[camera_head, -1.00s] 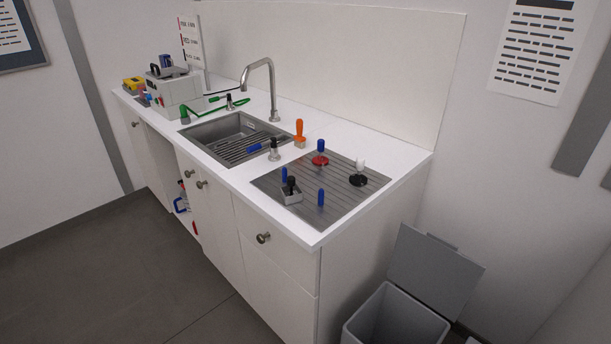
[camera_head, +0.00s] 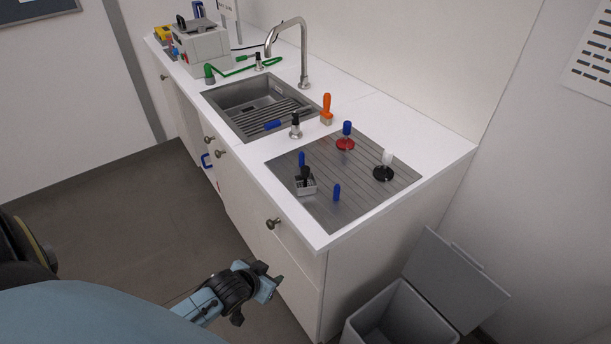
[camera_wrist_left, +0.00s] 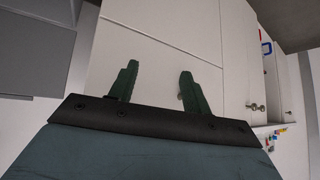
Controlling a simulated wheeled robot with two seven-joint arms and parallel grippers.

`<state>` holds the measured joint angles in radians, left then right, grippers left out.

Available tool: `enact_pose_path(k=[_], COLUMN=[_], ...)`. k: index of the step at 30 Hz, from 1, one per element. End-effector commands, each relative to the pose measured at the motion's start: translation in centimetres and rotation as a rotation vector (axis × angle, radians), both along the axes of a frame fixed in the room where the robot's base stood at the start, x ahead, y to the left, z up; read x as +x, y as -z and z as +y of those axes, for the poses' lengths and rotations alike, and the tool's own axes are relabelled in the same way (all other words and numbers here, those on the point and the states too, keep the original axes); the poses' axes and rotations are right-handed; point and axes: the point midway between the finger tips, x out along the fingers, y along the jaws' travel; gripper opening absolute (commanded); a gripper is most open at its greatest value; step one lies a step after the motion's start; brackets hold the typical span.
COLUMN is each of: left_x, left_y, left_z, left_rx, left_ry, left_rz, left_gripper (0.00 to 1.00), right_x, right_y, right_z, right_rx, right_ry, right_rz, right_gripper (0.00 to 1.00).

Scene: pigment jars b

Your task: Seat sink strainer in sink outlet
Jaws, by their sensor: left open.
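The sink (camera_head: 262,106) is set in the white counter, with a slatted rack across its near part. I cannot make out the outlet clearly. On the grey drainboard (camera_head: 340,205) stand a red disc with a blue handle (camera_head: 346,143), a black disc with a white handle (camera_head: 383,172), a small grey square holder with blue and black handles (camera_head: 305,187), and a blue upright piece (camera_head: 337,192). I cannot tell which is the strainer. My left gripper (camera_head: 268,284) is open and empty, low in front of the cabinet; its two fingers (camera_wrist_left: 158,75) show apart in the left wrist view.
The faucet (camera_head: 303,50) rises behind the sink. An orange-handled brush (camera_head: 326,108) and a dispenser (camera_head: 295,126) stand between sink and drainboard. A grey box (camera_head: 200,45) is at the far left. An open bin (camera_head: 400,315) stands at the right end.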

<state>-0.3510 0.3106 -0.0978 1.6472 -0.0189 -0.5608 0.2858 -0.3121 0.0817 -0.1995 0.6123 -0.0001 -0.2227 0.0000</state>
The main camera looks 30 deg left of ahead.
Motion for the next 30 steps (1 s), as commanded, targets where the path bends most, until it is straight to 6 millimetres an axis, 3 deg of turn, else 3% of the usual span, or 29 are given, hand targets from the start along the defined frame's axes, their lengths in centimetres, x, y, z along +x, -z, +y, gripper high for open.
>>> enact_pose_path(k=[1,3,7,9,11,15,24,30], left_x=[2.3,4.3,6.9,7.9,8.5,9.9,14.8,16.5], left_y=[-4.9,-9.8,-17.3,-20.2,-21.9,-22.9,-21.1,-20.4], left_z=[0.7,0.9,1.0,1.2,1.2,1.2,1.3,1.3], left_rx=[0.000,-0.014,-0.040,-0.058,-0.069,-0.082,-0.082,-0.082], left_ry=[-0.001,-0.003,0.007,0.016,0.023,0.030,0.028,0.029], left_rz=[-0.089,-0.184,-0.338,-0.411,-0.453,-0.493,-0.492,-0.491], left_gripper=[0.48,0.48,0.48,0.48,0.48,0.48,0.48,0.48], right_x=[0.6,1.3,2.1,2.1,2.1,1.9,1.2,1.2], right_y=[-0.9,-1.4,-2.1,-2.3,-2.4,-2.3,-2.0,-1.9], right_z=[0.1,0.1,0.3,0.3,0.3,0.4,0.4,0.3], right_rx=[0.001,0.003,0.005,0.006,0.006,0.006,0.005,0.005], right_ry=[0.000,0.000,0.000,0.000,0.000,0.000,0.000,0.000], right_rz=[-0.009,-0.021,-0.034,-0.035,-0.033,-0.031,-0.020,-0.019], right_gripper=[0.31,0.31,0.31,0.31,0.31,0.31,0.31,0.31])
